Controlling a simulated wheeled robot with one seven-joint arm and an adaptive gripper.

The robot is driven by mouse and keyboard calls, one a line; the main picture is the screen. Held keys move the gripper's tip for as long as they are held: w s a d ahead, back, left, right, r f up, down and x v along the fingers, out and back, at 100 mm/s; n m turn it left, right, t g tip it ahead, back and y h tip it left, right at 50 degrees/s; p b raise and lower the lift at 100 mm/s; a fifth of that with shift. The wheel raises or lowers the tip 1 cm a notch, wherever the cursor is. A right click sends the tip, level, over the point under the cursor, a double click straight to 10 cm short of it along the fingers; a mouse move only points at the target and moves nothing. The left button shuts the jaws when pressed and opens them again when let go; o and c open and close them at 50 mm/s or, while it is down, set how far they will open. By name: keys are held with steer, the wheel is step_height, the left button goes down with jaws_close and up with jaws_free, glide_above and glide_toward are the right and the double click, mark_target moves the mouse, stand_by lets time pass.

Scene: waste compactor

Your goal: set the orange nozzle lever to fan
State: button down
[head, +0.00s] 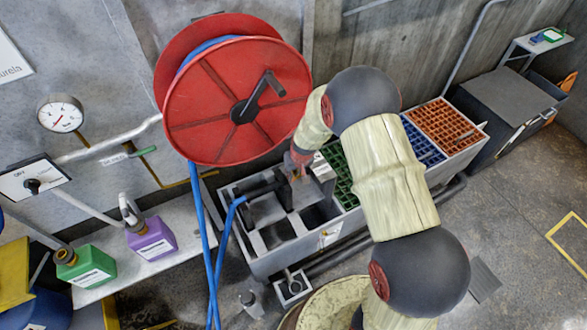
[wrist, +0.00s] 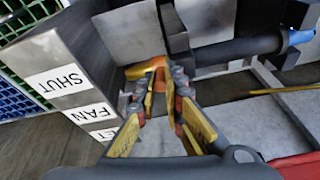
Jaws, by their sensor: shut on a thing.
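The orange lever (wrist: 148,69) shows in the wrist view between the fingertips of my gripper (wrist: 159,88), which is shut on it. Much of the lever is hidden by the fingers. The dark nozzle (wrist: 235,50) lies to the right, with the blue hose (wrist: 300,37) at its end. White labels on a grey block at left read SHUT (wrist: 58,80), FAN (wrist: 90,114) and a third, partly hidden one ending in ET (wrist: 104,134). I cannot tell exactly which label the lever points to.
A red hose reel (head: 225,130) hangs above the trough (head: 290,258). Green, blue and orange crates (head: 445,127) stand right of it. A shelf at left holds purple (head: 152,238) and green (head: 86,267) jugs. Floor at right is open.

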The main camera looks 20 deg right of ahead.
steer(key=shift+r+p, duration=0.15)
steer(key=shift+p, duration=0.3)
steer(key=shift+r+p, duration=0.1)
steer(key=shift+p, duration=0.6)
steer(key=shift+w+a+g+p, duration=0.1)
steer(key=shift+w+g+p, duration=0.15)
steer(key=shift+p, duration=0.85)
steer(key=shift+g+p, duration=0.25)
steer(key=shift+p, duration=0.3)
steer(key=shift+w+p, duration=0.1)
steer(key=shift+p, duration=0.45)
steer(key=shift+f+b, duration=0.25)
steer(key=shift+b, duration=0.1)
steer(key=shift+r+p, duration=0.25)
steer(key=shift+p, duration=0.6)
steer(key=shift+w+f+g+p, duration=0.15)
steer(key=shift+g+p, duration=0.35)
steer(key=shift+p, duration=0.4)
steer(key=shift+f, duration=0.1)
